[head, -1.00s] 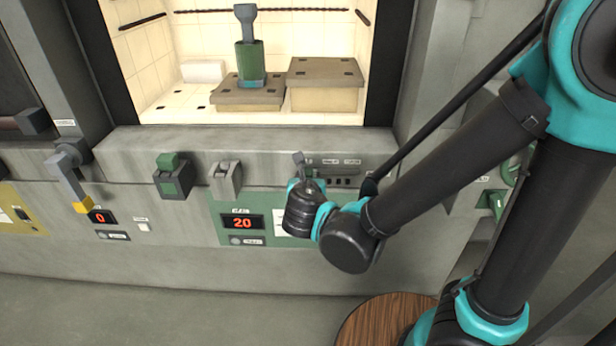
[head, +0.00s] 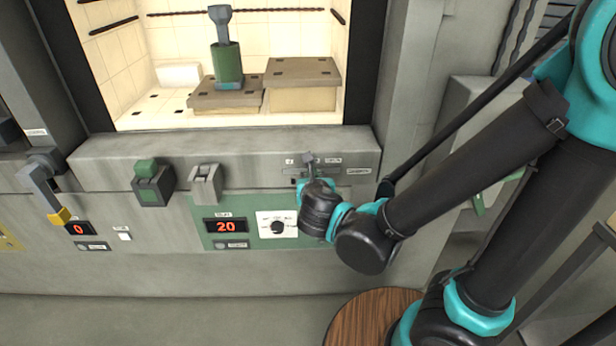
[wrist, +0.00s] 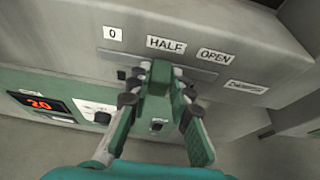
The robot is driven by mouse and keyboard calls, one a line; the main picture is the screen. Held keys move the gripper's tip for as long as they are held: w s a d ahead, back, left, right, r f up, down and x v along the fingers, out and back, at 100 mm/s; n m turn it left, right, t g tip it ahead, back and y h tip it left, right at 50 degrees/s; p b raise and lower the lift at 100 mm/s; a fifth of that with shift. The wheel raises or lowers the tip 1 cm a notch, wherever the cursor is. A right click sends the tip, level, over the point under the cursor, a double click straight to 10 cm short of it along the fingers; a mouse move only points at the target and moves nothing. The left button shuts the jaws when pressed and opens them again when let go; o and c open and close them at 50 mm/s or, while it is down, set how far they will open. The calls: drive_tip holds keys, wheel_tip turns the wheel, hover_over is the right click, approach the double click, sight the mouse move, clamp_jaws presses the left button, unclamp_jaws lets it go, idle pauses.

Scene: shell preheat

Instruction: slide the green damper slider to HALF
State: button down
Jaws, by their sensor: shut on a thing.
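The green damper slider (wrist: 158,80) stands out from a slot in the grey panel in the wrist view. It sits below the HALF label (wrist: 166,44), with the 0 label (wrist: 112,34) to its left and the OPEN label (wrist: 215,56) to its right. My gripper (wrist: 157,88) is shut on the slider, one finger on each side. In the head view my gripper (head: 309,163) is at the slot near the middle label, and my wrist hides much of the slider.
Left along the furnace front are a green-knobbed block (head: 152,185), a grey latch (head: 205,184) and a display reading 20 (head: 226,226). A white dial plate (head: 277,225) is close below left of my wrist. A round wooden top (head: 365,312) stands in front.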

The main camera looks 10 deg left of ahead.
drive_tip(key=c, duration=1.4)
unclamp_jaws()
drive_tip(key=shift+o, duration=0.2)
drive_tip(key=v, duration=1.2)
drive_tip(key=shift+d+f, duration=0.1)
drive_tip(key=w+d+f+n+g+h, duration=0.1)
drive_tip(key=d+f+n+g, duration=0.3)
drive_tip(key=d+f+n, duration=0.4)
drive_tip(key=w+d+f+n+g+h, duration=0.2)
drive_tip(key=d+f+n, duration=0.6)
drive_tip(key=d+n, duration=1.2)
drive_tip(key=w+n+g, duration=0.2)
drive_tip(key=n, duration=0.3)
drive_tip(key=shift+g, duration=0.4)
